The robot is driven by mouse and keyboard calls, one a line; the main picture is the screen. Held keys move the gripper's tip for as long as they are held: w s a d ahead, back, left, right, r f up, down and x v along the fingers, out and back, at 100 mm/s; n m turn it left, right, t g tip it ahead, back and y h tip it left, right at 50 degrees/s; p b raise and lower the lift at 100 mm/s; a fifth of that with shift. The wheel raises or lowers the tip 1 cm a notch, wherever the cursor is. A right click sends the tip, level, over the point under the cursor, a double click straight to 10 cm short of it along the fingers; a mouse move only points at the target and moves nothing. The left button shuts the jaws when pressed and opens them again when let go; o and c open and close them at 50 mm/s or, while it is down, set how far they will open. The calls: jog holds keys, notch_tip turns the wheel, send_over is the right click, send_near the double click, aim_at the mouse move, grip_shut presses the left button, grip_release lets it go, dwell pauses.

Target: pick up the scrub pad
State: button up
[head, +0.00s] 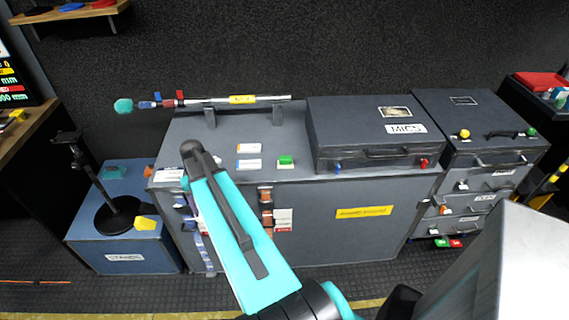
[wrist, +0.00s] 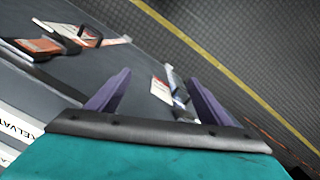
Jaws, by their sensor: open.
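My gripper (wrist: 158,77) shows in the wrist view as two purple fingers, apart and with nothing held. It points down past a grey case side and the dark floor. In the head view my arm hides it. I cannot say for sure which thing is the scrub pad. A small green block (head: 286,160) lies on top of the long grey case, right of two white boxes. A flat teal piece (head: 113,172) lies on the blue case at the left, and a yellow piece (head: 146,223) lies near that case's front.
The long grey case (head: 330,185) carries a boom pole (head: 240,99) on stands and a dark MICS case (head: 370,128). A black stand (head: 112,212) rises from the blue case (head: 130,254). Grey drawers (head: 480,185) stand right. Labels and clips cover the grey case's front left.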

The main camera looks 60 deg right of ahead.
jog(key=d+r+m, duration=0.1)
jog(key=d+r, duration=0.6)
jog(key=r, duration=0.1)
notch_tip(320, 180, up, 11)
jog(key=m, duration=0.5)
send_over(286, 158)
jog(key=shift+r+t, duration=0.1)
jog(key=shift+t, duration=0.2)
jog(key=shift+f+p, duration=1.05)
jog(key=shift+f, duration=3.25)
jog(key=shift+f, duration=0.1)
jog(key=shift+f+p, duration=1.2)
jog(key=shift+f, duration=1.35)
